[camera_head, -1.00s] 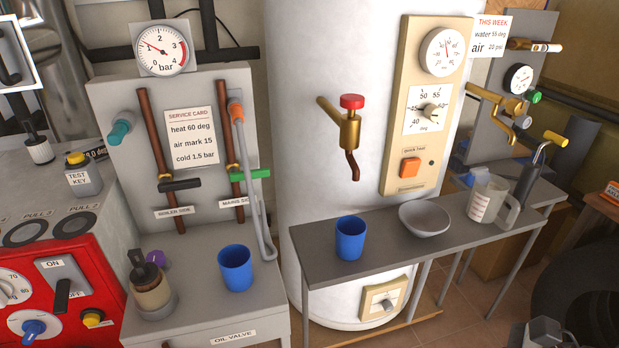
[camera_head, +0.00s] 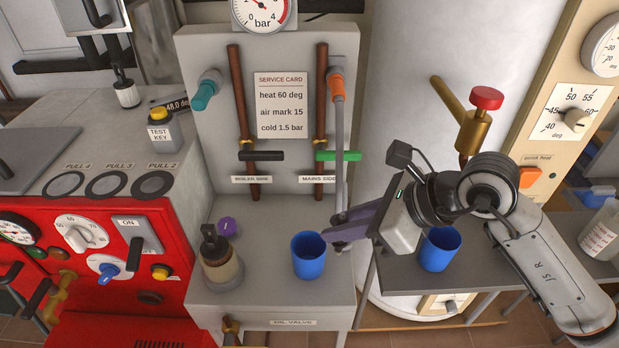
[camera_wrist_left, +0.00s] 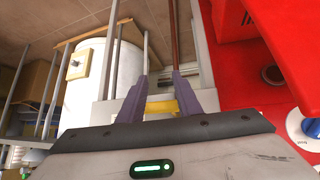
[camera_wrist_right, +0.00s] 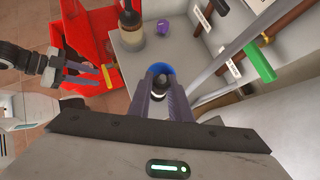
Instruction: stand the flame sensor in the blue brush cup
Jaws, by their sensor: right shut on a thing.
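My right gripper (camera_head: 338,236) is shut on a small dark cylinder with a pale band, the flame sensor (camera_wrist_right: 158,86). The fingers hide much of it. In the head view it is at the right rim of a blue cup (camera_head: 309,257) on the grey ledge. In the right wrist view this cup (camera_wrist_right: 154,70) shows behind the sensor; I cannot tell whether they touch. A second blue cup (camera_head: 438,252) stands on the side table, partly behind my right arm. My left gripper (camera_wrist_left: 158,88) is open, its fingers apart with a yellow bar (camera_wrist_left: 162,106) between or just beyond them.
A grey pipe (camera_head: 339,150) and a green lever (camera_head: 338,156) are close behind my right gripper. The red panel (camera_head: 110,270) lies left. The ledge front is clear.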

